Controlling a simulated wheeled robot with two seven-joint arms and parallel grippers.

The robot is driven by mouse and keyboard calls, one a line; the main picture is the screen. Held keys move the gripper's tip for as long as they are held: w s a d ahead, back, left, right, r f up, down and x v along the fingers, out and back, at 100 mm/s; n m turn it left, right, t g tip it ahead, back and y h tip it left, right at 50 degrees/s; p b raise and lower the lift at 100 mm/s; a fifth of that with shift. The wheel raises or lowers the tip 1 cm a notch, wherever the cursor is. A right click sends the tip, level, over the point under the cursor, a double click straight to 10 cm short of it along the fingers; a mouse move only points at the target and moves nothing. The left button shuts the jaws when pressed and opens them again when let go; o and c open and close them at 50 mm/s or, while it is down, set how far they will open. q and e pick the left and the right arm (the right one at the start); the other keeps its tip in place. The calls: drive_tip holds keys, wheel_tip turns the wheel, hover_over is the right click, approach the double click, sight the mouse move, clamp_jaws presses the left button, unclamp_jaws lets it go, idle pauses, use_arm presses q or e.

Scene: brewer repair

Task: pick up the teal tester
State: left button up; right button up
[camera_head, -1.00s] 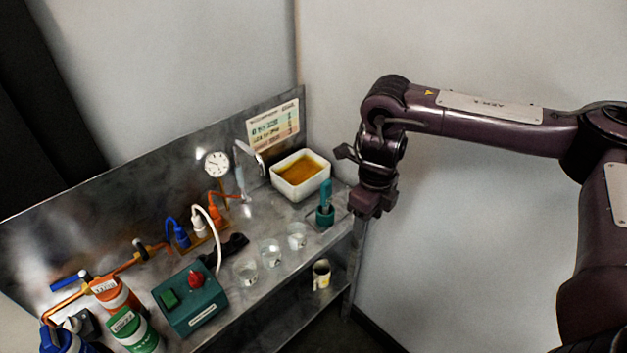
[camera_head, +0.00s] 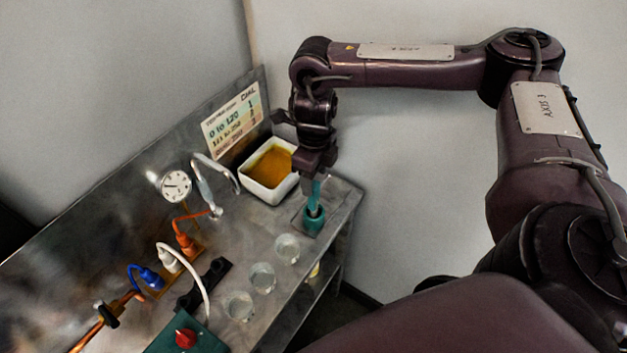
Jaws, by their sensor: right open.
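The teal tester (camera_head: 314,194) stands upright in a teal round holder (camera_head: 313,218) near the right end of the metal bench. My right gripper (camera_head: 315,176) is directly above the tester, pointing down, with its fingertips at or very close to the tester's top. It is open; whether the fingers touch the tester is too small to tell. The gripper hides the tester's upper end. My left gripper is not in view.
A white basin of amber liquid (camera_head: 247,186) sits just left of the gripper. Several clear glasses (camera_head: 287,248) stand in front of the holder. A tap (camera_head: 217,178), a dial gauge (camera_head: 175,186) and a teal box with a red knob (camera_head: 160,343) are farther left. A wall stands behind.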

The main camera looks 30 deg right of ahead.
sight(314, 185)
drive_tip(key=f, duration=0.1)
drive_tip(key=f+p, duration=0.1)
drive_tip(key=f, duration=0.1)
drive_tip(key=shift+s+a+f, duration=0.15)
drive_tip(key=shift+a, duration=0.05)
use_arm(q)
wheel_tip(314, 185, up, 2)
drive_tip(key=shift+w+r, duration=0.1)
use_arm(e)
drive_tip(key=shift+d+f, duration=0.1)
drive_tip(key=shift+f, duration=0.1)
clamp_jaws()
